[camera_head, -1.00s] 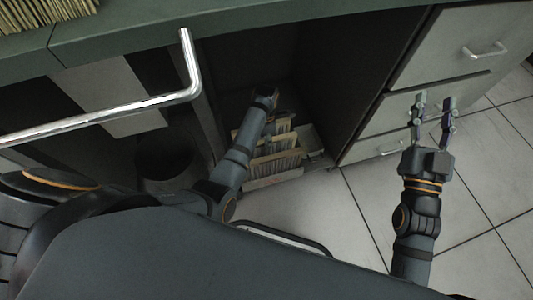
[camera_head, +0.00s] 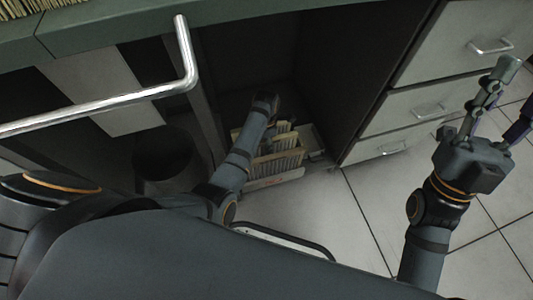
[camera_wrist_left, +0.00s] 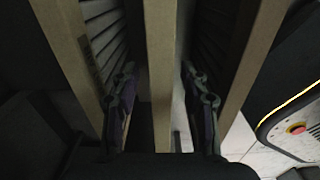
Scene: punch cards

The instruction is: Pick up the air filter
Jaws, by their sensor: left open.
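Several air filters with tan frames and pale pleats (camera_head: 277,163) stand in a row low in the open cabinet bay. In the left wrist view, the middle filter's tan frame edge (camera_wrist_left: 160,50) runs between the fingers of my left gripper (camera_wrist_left: 158,75), which is open around it. Pleated faces show on both sides. In the head view my left gripper (camera_head: 264,103) reaches down over the back of the row, and its fingertips are hidden. My right gripper (camera_head: 517,90) is open and empty, raised at the right edge, one finger partly cut off.
Grey drawers with metal handles (camera_head: 428,108) stand right of the bay. A metal bar handle (camera_head: 120,108) and green worktop (camera_head: 240,22) lie above and left. A dark round bin-like object (camera_head: 163,160) stands left of the filters. Tiled floor (camera_head: 370,215) is open at the right.

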